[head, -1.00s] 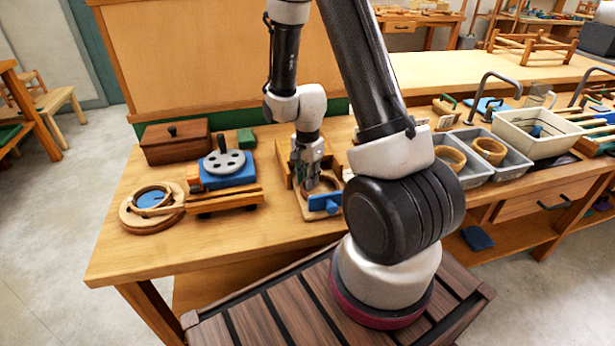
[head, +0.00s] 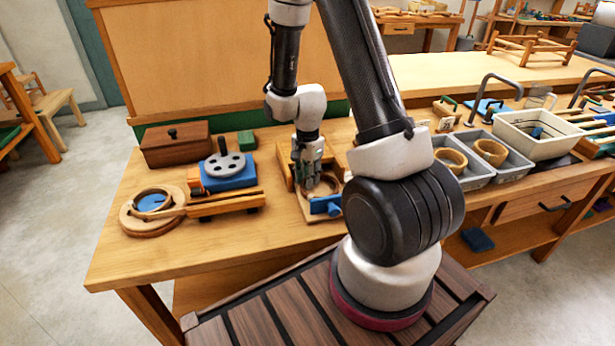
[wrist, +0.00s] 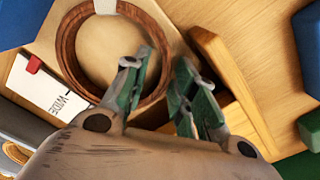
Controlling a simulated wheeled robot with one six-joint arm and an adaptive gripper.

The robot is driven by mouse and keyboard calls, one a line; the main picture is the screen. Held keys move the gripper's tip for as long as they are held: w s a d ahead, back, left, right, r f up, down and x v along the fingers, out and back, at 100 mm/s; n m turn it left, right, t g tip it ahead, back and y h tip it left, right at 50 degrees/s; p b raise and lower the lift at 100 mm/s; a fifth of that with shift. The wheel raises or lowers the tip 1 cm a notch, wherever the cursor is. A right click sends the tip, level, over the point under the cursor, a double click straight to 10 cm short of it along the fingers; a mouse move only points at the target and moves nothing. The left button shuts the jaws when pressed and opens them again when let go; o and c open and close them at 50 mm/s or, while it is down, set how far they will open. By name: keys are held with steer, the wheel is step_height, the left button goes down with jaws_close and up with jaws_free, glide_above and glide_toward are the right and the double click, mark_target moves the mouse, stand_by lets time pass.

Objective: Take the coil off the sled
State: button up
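The coil (wrist: 68,50) is a dark brown ring with pale ties, lying flat on the sled. It also shows partly behind my fingers in the head view (head: 331,183). The sled (wrist: 105,42) is a pale wooden board with a raised wooden rail on its right in the wrist view; in the head view (head: 313,212) a blue piece is at its front. My gripper (wrist: 160,72) is open, with one finger over the inside of the coil and the other outside it. The coil's wall passes between them. Whether they touch it is unclear. My gripper (head: 309,187) hides part of the coil.
A white card reading WIDE (wrist: 45,90) with a red clip lies beside the coil. Left are a blue block with a grey disc (head: 225,166), a round wooden piece (head: 150,222) and a lidded wooden box (head: 175,146). Grey bins (head: 480,180) stand right.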

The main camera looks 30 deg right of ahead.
steer(key=shift+o, duration=0.3)
step_height(320, 180, up, 12)
stand_by(0.5)
stand_by(0.4)
